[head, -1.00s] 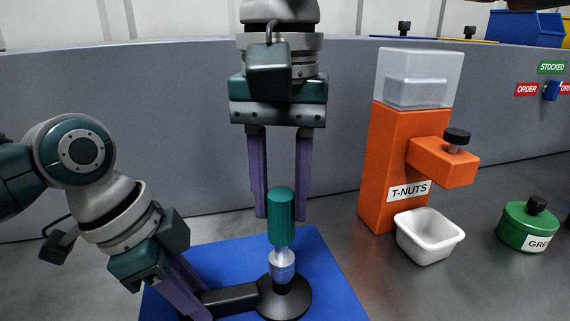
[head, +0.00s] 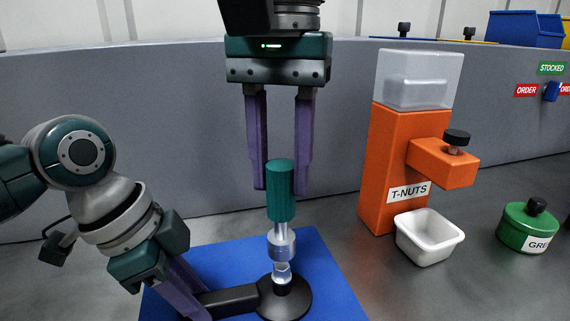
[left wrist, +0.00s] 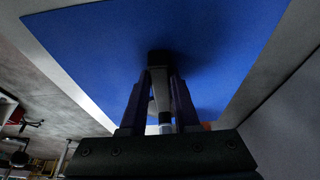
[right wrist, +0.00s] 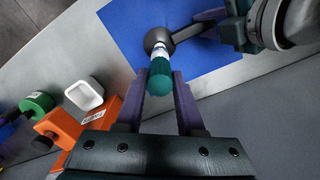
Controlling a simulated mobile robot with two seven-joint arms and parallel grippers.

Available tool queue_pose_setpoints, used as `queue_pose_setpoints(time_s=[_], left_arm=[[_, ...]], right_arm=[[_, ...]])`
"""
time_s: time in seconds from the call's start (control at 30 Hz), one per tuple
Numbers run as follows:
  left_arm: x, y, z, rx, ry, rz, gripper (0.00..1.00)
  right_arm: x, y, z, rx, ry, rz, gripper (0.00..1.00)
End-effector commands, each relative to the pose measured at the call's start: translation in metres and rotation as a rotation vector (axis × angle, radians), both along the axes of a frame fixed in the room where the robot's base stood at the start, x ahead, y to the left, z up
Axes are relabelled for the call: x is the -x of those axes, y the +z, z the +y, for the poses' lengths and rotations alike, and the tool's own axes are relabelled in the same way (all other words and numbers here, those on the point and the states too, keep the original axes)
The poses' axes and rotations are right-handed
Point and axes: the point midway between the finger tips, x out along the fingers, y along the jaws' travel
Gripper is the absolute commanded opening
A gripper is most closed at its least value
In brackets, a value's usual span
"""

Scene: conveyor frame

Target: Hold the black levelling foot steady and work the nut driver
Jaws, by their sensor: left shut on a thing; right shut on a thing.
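The black levelling foot (head: 297,299) has a round base and a black bar reaching left, and lies on the blue mat (head: 335,290). My left gripper (head: 197,304) is shut on the bar; the left wrist view shows its fingers (left wrist: 160,88) around a dark piece. The nut driver (head: 281,192) has a green handle and a silver socket, and stands upright above the foot. A pale shiny piece (head: 282,270) shows between socket and foot. My right gripper (head: 280,188) is shut on the handle from above; the right wrist view shows the handle (right wrist: 160,80) between its fingers.
An orange T-NUTS dispenser (head: 385,165) stands right, with a white tray (head: 430,252) before it. A green lidded pot (head: 523,228) stands further right. A grey wall (head: 150,190) runs behind. Bare grey surface lies right of the mat.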

Motion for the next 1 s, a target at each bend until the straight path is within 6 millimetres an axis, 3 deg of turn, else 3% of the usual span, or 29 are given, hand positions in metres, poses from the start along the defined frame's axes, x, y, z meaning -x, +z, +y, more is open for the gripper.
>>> queue_pose_setpoints(time_s=[0.13,0.4,0.43,0.7,1.0], left_arm=[[0.0,0.0,0.0,-0.001,0.0,0.001,0.0],[0.0,0.0,0.0,-0.001,0.0,0.001,0.0],[0.0,0.0,0.0,-0.001,0.0,0.001,0.31],[0.0,0.0,0.0,-0.001,0.0,0.0,0.61],[0.0,0.001,0.0,0.0,0.0,0.0,0.64]], right_arm=[[0.0,0.013,0.0,0.0,0.001,-0.002,0.0],[0.0,0.015,0.0,0.0,0.002,0.0,0.0],[0.0,0.015,0.0,0.0,0.002,0.0,0.0],[0.0,0.015,0.0,0.0,0.002,0.0,0.0],[0.0,0.015,0.0,0.0,0.002,0.0,0.0]])
